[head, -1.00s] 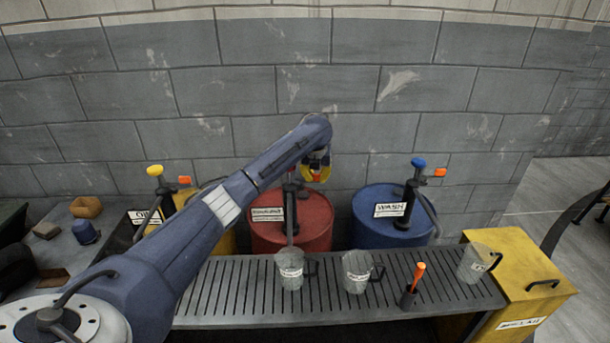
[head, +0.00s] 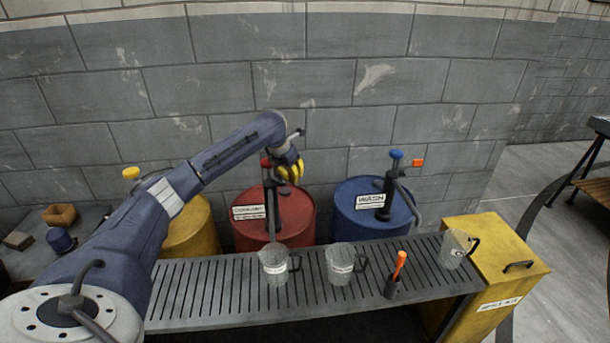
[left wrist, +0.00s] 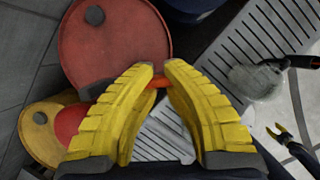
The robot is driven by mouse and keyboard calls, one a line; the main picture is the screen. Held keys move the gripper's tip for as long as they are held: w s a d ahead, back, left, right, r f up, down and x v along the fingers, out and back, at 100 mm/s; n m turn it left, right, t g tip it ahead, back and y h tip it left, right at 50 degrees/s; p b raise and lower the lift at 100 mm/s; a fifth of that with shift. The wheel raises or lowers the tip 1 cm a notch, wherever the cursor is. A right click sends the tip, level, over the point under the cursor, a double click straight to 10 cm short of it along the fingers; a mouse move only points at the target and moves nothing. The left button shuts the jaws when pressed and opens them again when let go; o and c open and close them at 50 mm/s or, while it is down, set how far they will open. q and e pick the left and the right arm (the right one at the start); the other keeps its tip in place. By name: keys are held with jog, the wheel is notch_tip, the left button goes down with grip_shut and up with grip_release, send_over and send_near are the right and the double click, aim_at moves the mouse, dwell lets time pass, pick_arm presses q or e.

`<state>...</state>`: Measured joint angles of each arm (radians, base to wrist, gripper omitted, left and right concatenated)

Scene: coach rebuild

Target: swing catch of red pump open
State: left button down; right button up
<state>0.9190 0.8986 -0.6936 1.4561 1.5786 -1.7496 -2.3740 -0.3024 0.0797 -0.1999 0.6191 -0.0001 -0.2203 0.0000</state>
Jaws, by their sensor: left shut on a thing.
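The red pump (head: 268,190) stands upright on the red drum, with a red knob on top and its spout coming down toward the jug in front. My left gripper (head: 291,172) is just right of the pump's top. In the left wrist view its yellow fingers (left wrist: 160,80) are shut on the orange catch (left wrist: 159,82). Only a small piece of the catch shows between the fingertips. The fingers hide it in the head view, so its angle is unclear. A small yellow and black shape at the wrist view's right may be my right gripper (left wrist: 282,134); its opening is unclear.
The red drum (head: 244,229) stands between a yellow drum (head: 190,232) and a blue drum (head: 345,218). The blue-knobbed pump (head: 392,185) has its own orange catch (head: 417,162). Clear jugs (head: 274,266) and an orange-handled tool (head: 400,262) stand on the slatted bench (head: 215,290).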

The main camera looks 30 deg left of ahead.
pick_arm(q)
jog(key=shift+s, duration=0.1)
dwell(0.5)
jog(key=c, duration=1)
grip_release()
jog(key=shift+f, duration=0.1)
jog(key=shift+o, duration=0.4)
jog(key=shift+d, duration=0.2)
jog(key=shift+a, duration=0.15)
